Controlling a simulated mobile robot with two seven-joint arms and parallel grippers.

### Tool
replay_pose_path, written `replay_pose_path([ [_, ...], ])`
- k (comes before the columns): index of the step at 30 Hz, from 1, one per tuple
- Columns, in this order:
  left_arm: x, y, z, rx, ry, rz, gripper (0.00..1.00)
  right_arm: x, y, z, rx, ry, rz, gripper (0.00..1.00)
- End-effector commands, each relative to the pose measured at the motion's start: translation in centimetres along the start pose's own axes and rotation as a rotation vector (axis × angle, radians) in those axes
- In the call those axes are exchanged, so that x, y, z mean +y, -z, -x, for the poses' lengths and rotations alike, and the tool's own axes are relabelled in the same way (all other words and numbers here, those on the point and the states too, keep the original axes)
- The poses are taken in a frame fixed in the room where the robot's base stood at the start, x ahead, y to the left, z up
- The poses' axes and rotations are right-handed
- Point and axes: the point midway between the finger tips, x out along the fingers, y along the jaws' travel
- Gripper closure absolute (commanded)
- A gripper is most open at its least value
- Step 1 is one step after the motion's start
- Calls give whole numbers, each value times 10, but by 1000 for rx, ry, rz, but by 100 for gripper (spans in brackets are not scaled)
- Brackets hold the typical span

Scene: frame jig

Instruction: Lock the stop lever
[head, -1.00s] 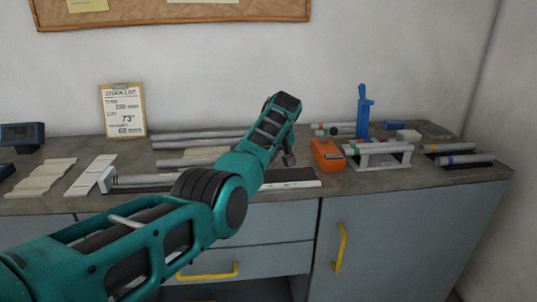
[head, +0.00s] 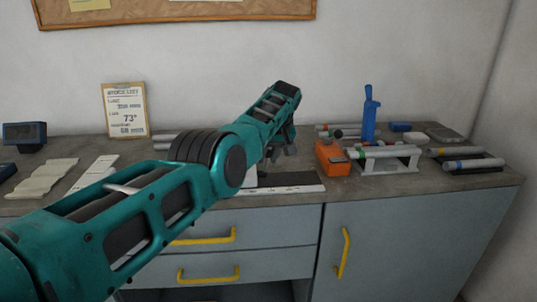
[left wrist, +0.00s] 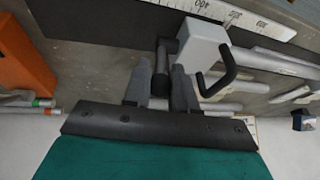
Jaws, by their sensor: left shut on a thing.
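The stop block, a pale grey box (left wrist: 203,48) with a black curved handle (left wrist: 222,75), sits by the ruler strip in the left wrist view. A dark lever (left wrist: 162,52) stands out beside the block, its rounded end between my fingers. My left gripper (left wrist: 159,76) is shut on this lever. In the head view my left gripper (head: 280,150) is over the bench, and my arm hides most of the block. Whether the lever is locked cannot be told. My right gripper is not in view.
The ruler strip (head: 300,189) runs along the bench front. Right of my gripper are an orange box (head: 330,158), a blue upright tool (head: 369,115) and a white rack (head: 388,165) with tubes. Pale slats (head: 45,177) lie at the left.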

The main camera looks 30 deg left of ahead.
Motion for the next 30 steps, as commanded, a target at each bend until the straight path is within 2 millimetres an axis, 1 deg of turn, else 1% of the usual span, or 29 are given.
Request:
replay_pose_path([
  [1,0,-3,-4,-9,3,-2,100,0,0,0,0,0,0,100],
  [4,0,-3,-4,-10,3,-2,100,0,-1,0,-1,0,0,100],
  [5,0,-4,-4,-10,3,-2,72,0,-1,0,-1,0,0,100],
  [8,0,-3,-3,-8,3,-1,63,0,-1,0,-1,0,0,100],
  [16,0,-1,-1,-3,1,0,63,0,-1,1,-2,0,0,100],
  [20,0,0,6,-2,1,0,63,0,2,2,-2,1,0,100],
  [26,0,0,26,-1,0,1,63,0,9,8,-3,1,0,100],
  [30,1,0,52,0,-2,1,63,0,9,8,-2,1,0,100],
])
